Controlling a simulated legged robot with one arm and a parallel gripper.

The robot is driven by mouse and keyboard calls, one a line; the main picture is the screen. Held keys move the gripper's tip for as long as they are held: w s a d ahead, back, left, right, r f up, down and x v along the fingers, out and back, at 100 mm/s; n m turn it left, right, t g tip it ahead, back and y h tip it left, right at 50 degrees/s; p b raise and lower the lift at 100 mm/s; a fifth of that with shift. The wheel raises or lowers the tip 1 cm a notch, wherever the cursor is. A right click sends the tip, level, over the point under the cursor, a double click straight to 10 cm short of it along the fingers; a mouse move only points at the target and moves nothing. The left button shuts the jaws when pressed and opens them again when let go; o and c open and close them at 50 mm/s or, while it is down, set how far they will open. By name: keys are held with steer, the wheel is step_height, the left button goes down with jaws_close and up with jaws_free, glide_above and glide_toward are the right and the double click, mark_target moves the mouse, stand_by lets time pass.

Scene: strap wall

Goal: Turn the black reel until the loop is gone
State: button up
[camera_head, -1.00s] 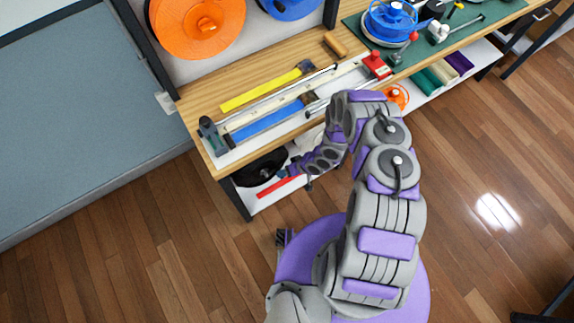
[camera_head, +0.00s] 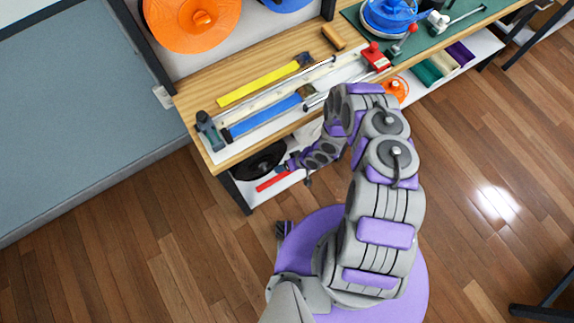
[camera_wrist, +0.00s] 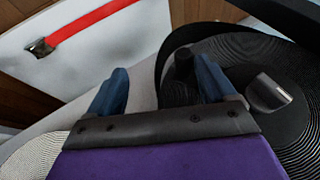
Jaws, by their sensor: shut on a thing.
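The black reel (camera_head: 259,160) lies on the lower shelf, partly under the bench top. In the wrist view its ribbed face (camera_wrist: 236,45) fills the right side, with a grey metal hub piece (camera_wrist: 268,93) on it. A black strap loop (camera_wrist: 168,45) bulges out from the reel and arcs past the fingers. My gripper (camera_wrist: 161,85) has its two blue fingers around a dark upright peg (camera_wrist: 183,66) on the reel, close to the right finger. In the head view my gripper (camera_head: 284,166) is at the reel's right edge, small and partly unclear.
A red strap (camera_head: 273,180) with a metal end lies beside the reel on the white shelf. The bench top above holds a yellow strap (camera_head: 262,84), a blue strap (camera_head: 266,117) and a red clamp-like piece (camera_head: 375,57). The floor in front is clear.

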steer(key=shift+f, duration=0.1)
steer(key=shift+c, duration=0.5)
steer(key=shift+d+r, duration=0.2)
steer(key=shift+r, duration=0.1)
steer(key=shift+c, duration=0.4)
steer(key=p+v, duration=0.3)
steer(key=v, duration=1.3)
steer(key=shift+r, duration=0.35)
